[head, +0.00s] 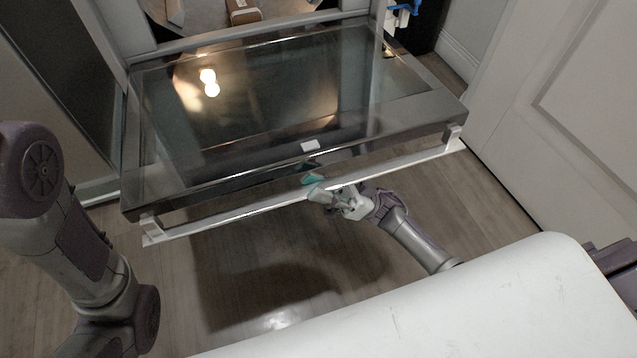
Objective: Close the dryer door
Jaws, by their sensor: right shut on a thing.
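The door (420,110), a dark-framed glass panel, is folded down and lies open, roughly level, in front of the appliance. A long white bar handle (240,207) runs along its near edge. My right gripper (318,186) is at the middle of this bar, with its fingers shut around it from the near side. Parts of the fingers are hidden by the bar and the door edge. My left arm shows at the left, but its gripper is out of view.
A brown box-like object (243,11) sits inside the opening at the top. A blue item (402,14) is at the upper right. A white panelled door (570,110) stands close on the right. Wooden floor (290,265) shows below the handle.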

